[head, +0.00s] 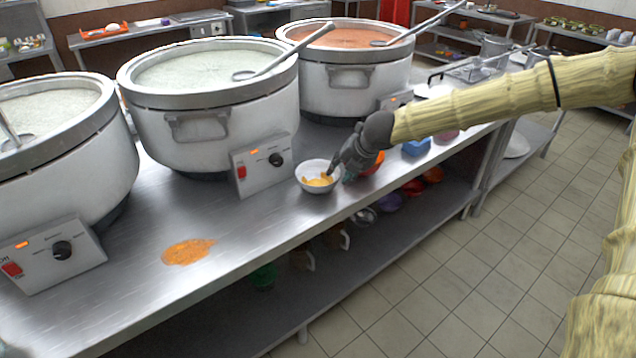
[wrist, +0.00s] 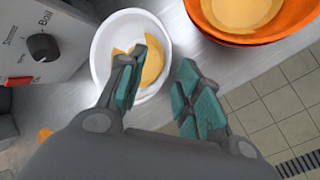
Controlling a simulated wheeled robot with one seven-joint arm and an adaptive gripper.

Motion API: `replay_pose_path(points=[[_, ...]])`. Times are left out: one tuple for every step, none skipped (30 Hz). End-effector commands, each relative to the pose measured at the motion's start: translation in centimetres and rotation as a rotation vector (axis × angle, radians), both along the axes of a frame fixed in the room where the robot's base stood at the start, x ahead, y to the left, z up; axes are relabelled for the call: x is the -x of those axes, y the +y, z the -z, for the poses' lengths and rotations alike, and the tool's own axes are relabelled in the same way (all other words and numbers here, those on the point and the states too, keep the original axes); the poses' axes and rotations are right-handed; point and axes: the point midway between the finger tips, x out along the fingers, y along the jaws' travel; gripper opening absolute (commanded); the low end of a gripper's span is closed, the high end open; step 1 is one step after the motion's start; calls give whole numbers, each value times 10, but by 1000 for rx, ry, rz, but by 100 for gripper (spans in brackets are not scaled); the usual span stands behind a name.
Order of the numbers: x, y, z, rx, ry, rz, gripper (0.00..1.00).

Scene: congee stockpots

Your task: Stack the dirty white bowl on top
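My gripper (head: 338,171) is at the bowl's right side. In the wrist view my gripper (wrist: 163,68) has its fingers apart: the left one is over the bowl's inside, the right one beyond its right rim. I cannot tell whether either finger touches the bowl. An orange bowl (wrist: 270,30) with residue inside lies to the right, mostly hidden behind my gripper in the head view.
Three large stockpots (head: 205,140) line the counter's back. An orange spill (head: 188,251) lies on the counter at front left. A blue container (head: 416,147) stands right of my gripper. Several bowls sit on the lower shelf (head: 370,270). The tiled floor at right is clear.

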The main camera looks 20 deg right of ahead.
Motion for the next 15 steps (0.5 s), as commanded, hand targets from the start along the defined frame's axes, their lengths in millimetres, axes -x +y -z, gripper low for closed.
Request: replay_pose_path(points=[[-1,1,3,1,1,-1,34],[-1,1,5,1,1,-1,34],[-2,2,8,1,1,-2,34],[-3,2,11,1,1,-2,34],[-3,3,14,2,2,-1,34],[-5,4,19,1,3,-1,34],[-6,5,22,2,2,-1,34],[-6,6,25,3,2,-1,34],[-7,7,30,2,3,-2,34],[-9,8,33,3,1,-2,34],[-11,8,35,3,1,-2,34],[-14,9,37,1,1,-2,34],[-15,9,40,1,1,-1,34],[-16,10,41,1,0,0,34],[-18,10,43,1,0,0,34]])
